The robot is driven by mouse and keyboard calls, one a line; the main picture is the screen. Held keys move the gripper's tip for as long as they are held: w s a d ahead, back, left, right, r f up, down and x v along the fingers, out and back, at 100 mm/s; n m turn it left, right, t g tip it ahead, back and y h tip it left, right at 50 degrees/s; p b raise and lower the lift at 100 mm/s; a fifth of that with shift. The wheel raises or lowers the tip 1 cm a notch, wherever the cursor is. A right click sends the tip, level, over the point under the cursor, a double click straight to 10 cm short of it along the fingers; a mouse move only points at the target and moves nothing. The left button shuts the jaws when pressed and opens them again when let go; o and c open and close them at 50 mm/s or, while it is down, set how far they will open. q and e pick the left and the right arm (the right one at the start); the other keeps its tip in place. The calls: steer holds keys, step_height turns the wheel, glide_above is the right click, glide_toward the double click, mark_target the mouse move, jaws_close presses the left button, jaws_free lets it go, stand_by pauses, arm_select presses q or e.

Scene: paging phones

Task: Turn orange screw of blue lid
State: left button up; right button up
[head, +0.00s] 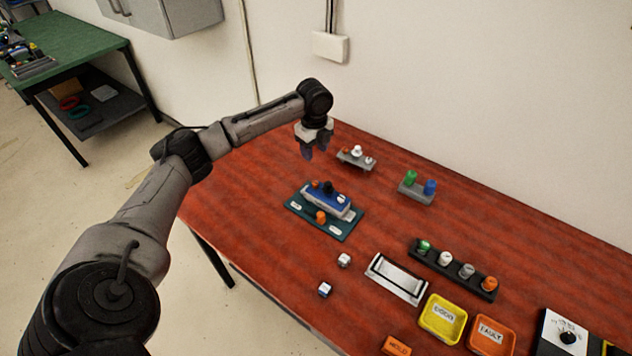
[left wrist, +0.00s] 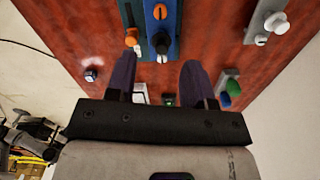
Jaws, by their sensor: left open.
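The blue lid (head: 337,203) lies on a light grey housing on a dark green plate (head: 297,204), left of the table's middle. A small orange screw (head: 315,184) is at its left end, beside a black knob (head: 328,187). In the left wrist view the orange screw (left wrist: 160,11) is near the top edge, with the black knob below it. A second orange knob (head: 320,216) is on the plate's front side. My left gripper (head: 315,153) is open and empty, pointing down above and behind the lid, apart from it. My right gripper is not in view.
Behind are a grey holder with a white knob (head: 356,151) and one with green and blue pegs (head: 417,195). Two small cubes (head: 343,260) lie in front. A dark rack (head: 456,273), yellow tray (head: 442,320) and orange tray (head: 491,335) are right. A wall stands behind.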

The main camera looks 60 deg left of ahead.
mark_target(315, 182)
arm_select(q)
step_height(315, 182, down, 12)
steer(key=shift+d+f+b, duration=0.1)
steer(key=shift+d+b, duration=0.05)
steer(key=shift+b, duration=0.6)
steer(key=shift+f, duration=0.85)
